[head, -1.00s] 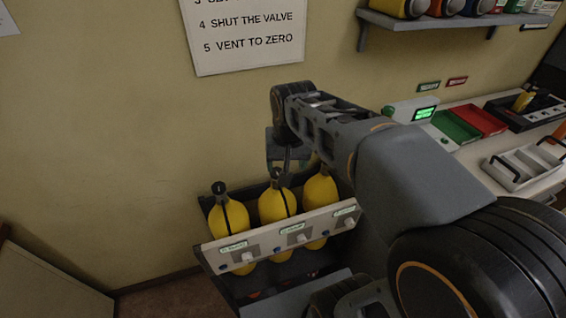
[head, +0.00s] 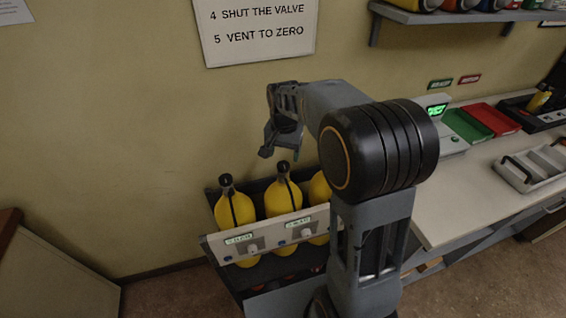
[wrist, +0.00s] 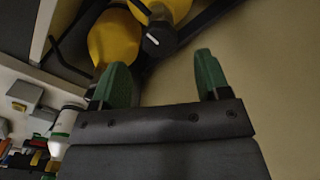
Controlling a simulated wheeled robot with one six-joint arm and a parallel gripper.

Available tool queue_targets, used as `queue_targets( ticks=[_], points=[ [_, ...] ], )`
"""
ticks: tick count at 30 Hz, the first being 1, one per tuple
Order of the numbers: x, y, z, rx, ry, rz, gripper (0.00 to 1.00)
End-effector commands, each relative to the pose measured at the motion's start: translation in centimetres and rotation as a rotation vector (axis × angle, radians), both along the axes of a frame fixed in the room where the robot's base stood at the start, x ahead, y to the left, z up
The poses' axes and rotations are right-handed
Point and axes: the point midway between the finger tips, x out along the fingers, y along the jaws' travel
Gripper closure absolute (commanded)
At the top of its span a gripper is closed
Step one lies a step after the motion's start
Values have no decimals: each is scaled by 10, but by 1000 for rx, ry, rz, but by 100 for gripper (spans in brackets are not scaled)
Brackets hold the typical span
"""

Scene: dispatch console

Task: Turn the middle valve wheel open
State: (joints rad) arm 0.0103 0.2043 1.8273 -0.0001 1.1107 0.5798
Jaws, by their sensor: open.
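Several yellow cylinders stand side by side in a dark rack in the head view. The middle cylinder (head: 282,199) carries a black valve wheel (head: 283,168) on top. The left cylinder (head: 234,208) has a like black wheel (head: 226,180). The right cylinder (head: 319,188) is partly covered by my arm, and its wheel is hidden. My gripper (head: 281,150) is open above the middle cylinder's wheel. In the wrist view, a black wheel with a white line (wrist: 159,39) lies just beyond and between my green fingertips (wrist: 161,62), apparently untouched; I cannot tell which wheel it is.
A pale labelled panel (head: 267,236) runs along the rack's front. The wall (head: 110,120) is close behind the rack. At right a counter (head: 470,195) holds green (head: 466,125) and red (head: 494,118) trays. A shelf (head: 450,16) hangs above.

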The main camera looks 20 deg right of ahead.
Motion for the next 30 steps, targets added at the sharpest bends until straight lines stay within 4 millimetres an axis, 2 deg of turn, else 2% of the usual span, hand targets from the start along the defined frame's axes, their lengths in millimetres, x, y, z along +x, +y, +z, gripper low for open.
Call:
queue_targets(
  ticks=[3, 9, 22, 23, 30],
  points=[
    [-1, 0, -18, 0, 4, 1, 31],
    [0, 0, -37, 0, 1, 1, 31],
    [0, 0, -44, 0, 0, 1, 31],
    [0, 0, -44, 0, 0, 1, 32],
    [0, 0, -44, 0, 0, 1, 55]
  ],
)
